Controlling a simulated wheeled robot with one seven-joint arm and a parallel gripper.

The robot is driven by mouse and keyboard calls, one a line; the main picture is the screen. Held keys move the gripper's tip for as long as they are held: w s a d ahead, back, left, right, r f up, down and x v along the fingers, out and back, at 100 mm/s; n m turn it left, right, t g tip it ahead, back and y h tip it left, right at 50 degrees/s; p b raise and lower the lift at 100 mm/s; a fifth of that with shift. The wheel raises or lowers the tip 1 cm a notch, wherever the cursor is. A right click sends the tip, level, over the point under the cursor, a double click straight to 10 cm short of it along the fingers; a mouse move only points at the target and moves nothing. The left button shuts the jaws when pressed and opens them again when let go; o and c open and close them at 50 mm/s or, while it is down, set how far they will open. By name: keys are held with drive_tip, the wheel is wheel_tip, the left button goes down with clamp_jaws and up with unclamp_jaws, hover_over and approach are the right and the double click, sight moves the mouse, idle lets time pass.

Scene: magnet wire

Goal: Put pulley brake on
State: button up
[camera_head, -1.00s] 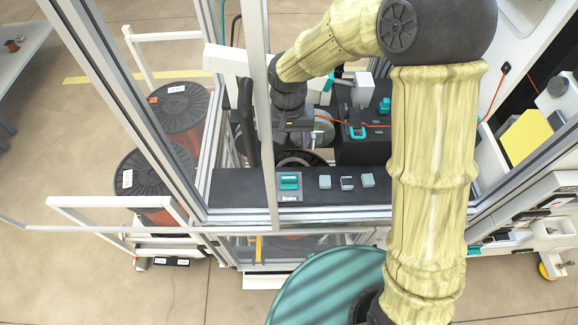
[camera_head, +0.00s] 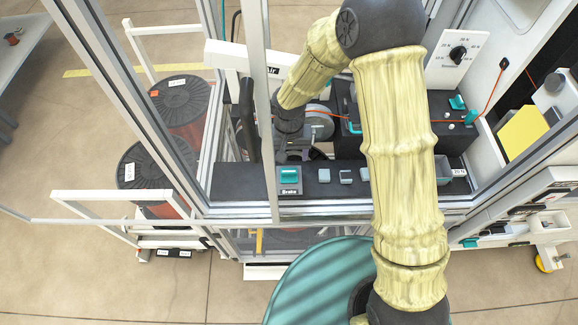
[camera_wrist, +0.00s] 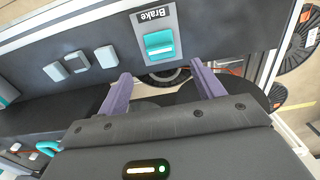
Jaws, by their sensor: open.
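The pulley brake is a teal rocker-like switch (camera_head: 289,174) on a grey plate labelled "Brake", on the black control panel (camera_head: 237,182). It also shows large in the wrist view, as a teal switch (camera_wrist: 159,43) with its label upside down. My gripper (camera_wrist: 161,69) is open and empty, its two purple fingers apart and pointing at the panel edge near the switch. The switch lies just past the fingertips, between their lines, and no contact shows. In the head view my gripper (camera_head: 293,150) is just behind the panel, its fingers hard to make out.
Several small grey switches (camera_head: 346,176) sit right of the brake. A pulley wheel (camera_head: 318,125) and an orange wire (camera_head: 352,124) are behind the panel. A metal frame post (camera_head: 264,110) stands in front. Wire spools (camera_head: 183,105) stand at left.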

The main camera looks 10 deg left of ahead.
sight(289, 171)
wheel_tip(289, 171, down, 9)
drive_tip(key=shift+r+p, duration=0.2)
drive_tip(key=shift+p, duration=0.8)
drive_tip(key=c, duration=1)
